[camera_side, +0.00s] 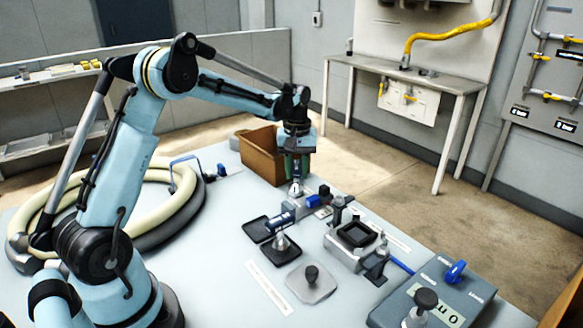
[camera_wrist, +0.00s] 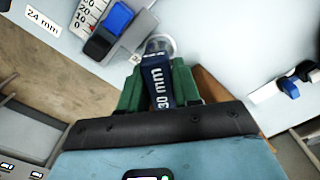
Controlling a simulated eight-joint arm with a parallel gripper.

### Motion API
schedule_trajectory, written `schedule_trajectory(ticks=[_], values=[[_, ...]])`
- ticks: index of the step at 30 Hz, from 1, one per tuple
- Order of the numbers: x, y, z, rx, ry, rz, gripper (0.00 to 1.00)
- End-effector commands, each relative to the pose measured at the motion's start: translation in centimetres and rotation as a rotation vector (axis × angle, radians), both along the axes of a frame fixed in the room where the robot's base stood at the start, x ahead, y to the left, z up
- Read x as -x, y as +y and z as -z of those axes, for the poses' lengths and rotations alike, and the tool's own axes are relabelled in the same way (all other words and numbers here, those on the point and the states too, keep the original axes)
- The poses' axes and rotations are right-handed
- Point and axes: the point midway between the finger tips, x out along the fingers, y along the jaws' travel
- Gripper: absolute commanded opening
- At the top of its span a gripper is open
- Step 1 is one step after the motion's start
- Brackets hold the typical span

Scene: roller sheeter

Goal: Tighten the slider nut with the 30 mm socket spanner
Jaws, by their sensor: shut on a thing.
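My gripper (camera_side: 296,168) has green fingers, and in the wrist view (camera_wrist: 159,78) they are shut on a dark blue handle. The handle is marked "30 mm", so it is the 30 mm socket spanner (camera_wrist: 161,92). In the side view its metal lower end (camera_side: 295,187) points down below my fingers. In the wrist view its far end meets a pale round metal shape; I cannot tell whether it sits on a nut. The blue slider block (camera_wrist: 112,28) lies beside it, next to a scale (camera_wrist: 88,14). It also shows in the side view (camera_side: 317,201). The slider nut is not clearly visible.
A brown box (camera_side: 260,155) stands just behind my gripper. Another blue-handled tool (camera_side: 281,222) is by black trays (camera_side: 257,230). A clamped black frame (camera_side: 356,236), a grey plate with a knob (camera_side: 311,285) and a control box (camera_side: 440,300) stand nearer. Coiled hoses (camera_side: 190,205) lie left.

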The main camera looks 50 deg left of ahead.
Motion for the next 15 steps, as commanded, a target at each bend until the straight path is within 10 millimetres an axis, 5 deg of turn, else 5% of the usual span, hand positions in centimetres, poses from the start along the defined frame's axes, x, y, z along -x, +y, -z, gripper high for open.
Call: schedule_trajectory(ticks=[8, 15], values=[[0.01, -0.01, -0.03, 0.000, 0.000, 0.016, 0.00], [0.01, -0.01, -0.03, 0.000, 0.000, 0.244, 0.00]])
